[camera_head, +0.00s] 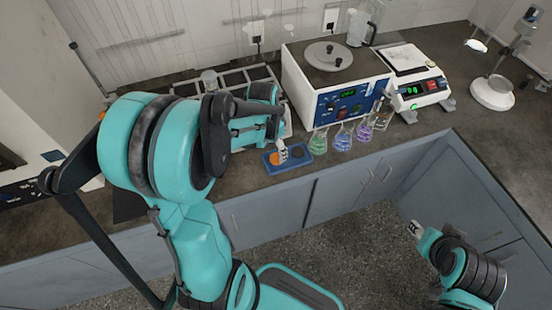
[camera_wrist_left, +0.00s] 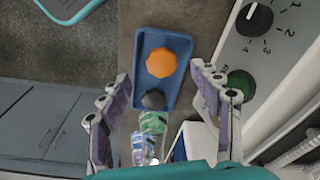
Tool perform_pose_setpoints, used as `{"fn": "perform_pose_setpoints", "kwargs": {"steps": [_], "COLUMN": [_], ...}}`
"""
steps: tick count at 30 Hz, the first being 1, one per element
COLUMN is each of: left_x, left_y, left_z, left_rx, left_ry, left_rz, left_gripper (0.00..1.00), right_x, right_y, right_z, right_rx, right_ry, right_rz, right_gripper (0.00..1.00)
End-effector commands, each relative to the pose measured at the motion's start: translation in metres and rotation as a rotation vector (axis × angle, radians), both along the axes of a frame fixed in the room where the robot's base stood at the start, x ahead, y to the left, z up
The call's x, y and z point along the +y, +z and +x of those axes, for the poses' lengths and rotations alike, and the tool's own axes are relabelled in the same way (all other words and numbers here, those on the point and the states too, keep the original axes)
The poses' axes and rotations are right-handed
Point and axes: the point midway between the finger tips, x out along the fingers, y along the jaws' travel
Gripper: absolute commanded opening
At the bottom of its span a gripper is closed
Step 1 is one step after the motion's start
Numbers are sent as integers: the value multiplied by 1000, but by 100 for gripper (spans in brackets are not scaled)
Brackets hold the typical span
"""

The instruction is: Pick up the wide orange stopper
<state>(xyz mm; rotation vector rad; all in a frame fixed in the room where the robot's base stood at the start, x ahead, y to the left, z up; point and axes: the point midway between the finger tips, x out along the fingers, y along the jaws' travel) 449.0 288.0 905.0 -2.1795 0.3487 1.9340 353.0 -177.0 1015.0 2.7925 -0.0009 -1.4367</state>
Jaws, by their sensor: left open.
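The wide orange stopper (camera_head: 277,158) lies in a small blue tray (camera_head: 270,168) near the front of the counter. In the left wrist view the orange stopper (camera_wrist_left: 161,63) shows whole, in the upper part of the tray (camera_wrist_left: 141,66). A smaller dark grey stopper (camera_wrist_left: 154,100) sits beside it. My left gripper (camera_head: 283,150) is over the tray. In its wrist view the left gripper (camera_wrist_left: 162,82) is open and empty, one finger on each side of the tray, with the orange stopper a little beyond the fingertips. My right gripper (camera_head: 414,230) is far from the tray at the lower right; its opening is unclear.
Several flasks with coloured liquid (camera_head: 343,139) stand right of the tray. A white and blue machine with a display (camera_head: 348,103) stands behind them, with a scale (camera_head: 418,90) beside it. The counter's front edge is close to the tray.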

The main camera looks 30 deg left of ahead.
Motion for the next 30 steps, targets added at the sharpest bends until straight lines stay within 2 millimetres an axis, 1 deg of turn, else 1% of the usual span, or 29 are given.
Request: {"fn": "perform_pose_setpoints", "kwargs": {"steps": [1, 5, 9, 12, 14, 19, 20, 21, 23, 24, 25, 30], "left_x": [0, 0, 0, -1, -1, -1, -1, -1, -1, -1, -1, -1], "left_y": [-7, -19, -41, -54, -56, -55, -55, -55, -55, -55, -55, -55], "left_z": [1, 5, 13, 13, 14, 14, 14, 14, 14, 14, 14, 13], "left_rx": [0, -1, -1, -1, -1, -1, -1, -1, -1, -1, -1, -1], "left_ry": [0, 0, 0, 0, 0, 1, 1, 1, 1, 1, 1, 1], "left_rz": [0, 1, 1, 1, 1, 1, 1, 1, 1, 1, 1, 1], "left_gripper": [64, 64, 64, 64, 64, 64, 61, 51, 35, 24, 20, 19], "right_x": [0, 0, 0, 0, 0, 0, 0, 0, 0, 0, 0, 0], "right_y": [-5, -12, -26, -31, -32, -30, -30, -30, -30, -30, -30, -30], "right_z": [0, 0, 0, 0, 0, 0, 0, 0, 0, 0, 0, 0], "right_rx": [0, 0, 0, 0, 0, 0, 0, 0, 0, 0, 0, 0], "right_ry": [0, 0, 0, 0, 0, 0, 0, 0, 0, 0, 0, 0], "right_rz": [0, 0, 0, 0, 0, 0, 0, 0, 0, 0, 0, 0], "right_gripper": [40, 40, 40, 40, 40, 40, 40, 40, 40, 40, 40, 40]}}
